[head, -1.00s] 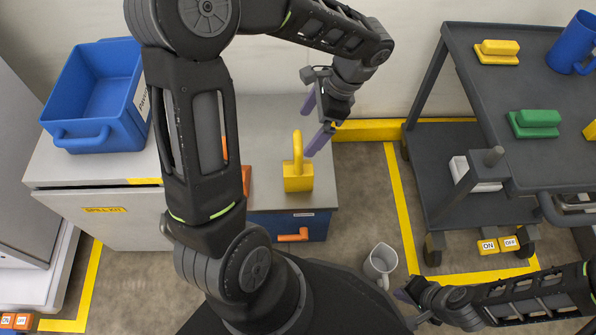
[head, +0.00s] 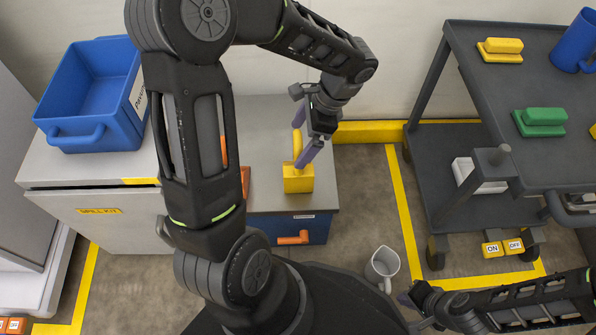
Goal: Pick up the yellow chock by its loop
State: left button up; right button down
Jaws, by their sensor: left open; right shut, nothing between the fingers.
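The yellow chock (head: 298,181) stands on the grey cabinet top (head: 268,125) in the head view, its loop rising upright from the block. My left gripper (head: 303,136) is open at the loop, its purple fingers apart. One finger shows by the top of the loop and the other in front of its lower right part. Whether either finger touches the loop I cannot tell. My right gripper (head: 408,311) is low at the right, shut and empty, well away from the chock.
A blue bin (head: 95,95) stands on the left cabinet. A grey cart (head: 480,85) on the right holds yellow and green blocks and a blue mug (head: 570,42). A pale mug (head: 382,264) is on the floor. My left arm hides part of the cabinets.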

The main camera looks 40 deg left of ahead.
pick_arm(q)
jog(key=shift+x, duration=1.05)
pick_arm(e)
jog(key=shift+w+d+f, duration=0.1)
jog(key=shift+w+f, duration=0.05)
jog(key=shift+f, duration=0.25)
pick_arm(q)
jog(key=shift+c, duration=0.6)
grip_shut()
jog(key=shift+r, duration=0.15)
